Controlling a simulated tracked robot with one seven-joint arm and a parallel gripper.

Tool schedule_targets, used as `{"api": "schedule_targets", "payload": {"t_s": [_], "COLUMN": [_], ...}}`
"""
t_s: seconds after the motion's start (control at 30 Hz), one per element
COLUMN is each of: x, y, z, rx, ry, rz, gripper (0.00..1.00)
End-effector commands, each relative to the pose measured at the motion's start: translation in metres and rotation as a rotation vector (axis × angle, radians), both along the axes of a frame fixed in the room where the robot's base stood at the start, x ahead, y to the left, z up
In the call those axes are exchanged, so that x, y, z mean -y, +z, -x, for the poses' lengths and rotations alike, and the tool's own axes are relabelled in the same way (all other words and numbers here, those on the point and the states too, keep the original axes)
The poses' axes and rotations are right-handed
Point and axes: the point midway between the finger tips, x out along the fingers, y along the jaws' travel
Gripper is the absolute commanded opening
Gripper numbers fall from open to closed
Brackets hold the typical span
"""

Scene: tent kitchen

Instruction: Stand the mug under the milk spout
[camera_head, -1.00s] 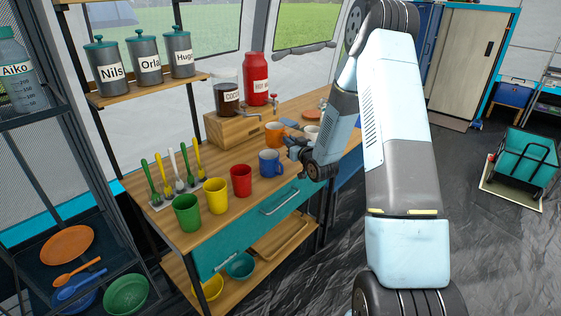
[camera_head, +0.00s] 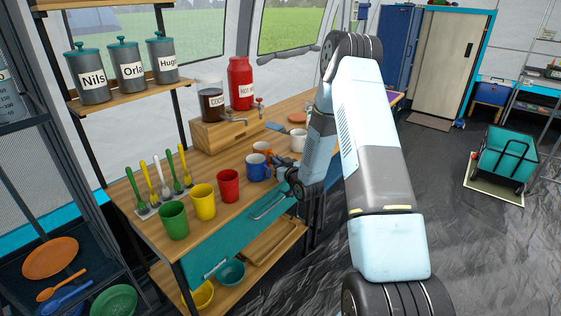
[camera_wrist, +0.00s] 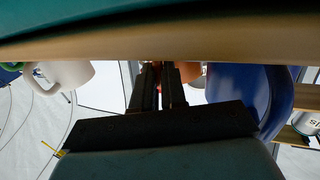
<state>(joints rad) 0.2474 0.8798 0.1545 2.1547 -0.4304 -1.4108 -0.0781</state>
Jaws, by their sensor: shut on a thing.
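My gripper (camera_head: 277,162) is at the counter's front part, among the mugs. In the wrist view its two fingers (camera_wrist: 159,85) are close together, with the orange mug (camera_wrist: 188,73) at their tips; the exact contact is hidden. In the head view the orange mug (camera_head: 262,148) is partly hidden behind the blue mug (camera_head: 258,169). The blue mug also shows close beside the gripper in the wrist view (camera_wrist: 245,95). The red canister (camera_head: 241,84), its label starting "HOT", stands on a wooden stand (camera_head: 212,137) with a red-topped tap (camera_head: 259,106).
A dark cocoa jar (camera_head: 211,102) with a tap (camera_head: 236,121) stands left of the canister. Red (camera_head: 228,186), yellow (camera_head: 203,202) and green (camera_head: 173,220) mugs line the front edge. A white mug (camera_head: 298,140) stands right of the orange one. Counter below the stand looks clear.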

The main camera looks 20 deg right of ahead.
Motion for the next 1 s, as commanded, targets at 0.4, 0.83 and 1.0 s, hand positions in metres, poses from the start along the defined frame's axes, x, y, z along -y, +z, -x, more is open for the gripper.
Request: {"api": "schedule_targets", "payload": {"t_s": [0.4, 0.83, 1.0], "x": [0.0, 0.007, 0.016], "y": [-0.001, 0.0, 0.001], "z": [0.0, 0.019, 0.051], "rx": [0.0, -0.002, -0.003], "ry": [-0.001, -0.001, -0.002], "rz": [0.0, 0.0, 0.001], "gripper": [0.37, 0.37, 0.37]}}
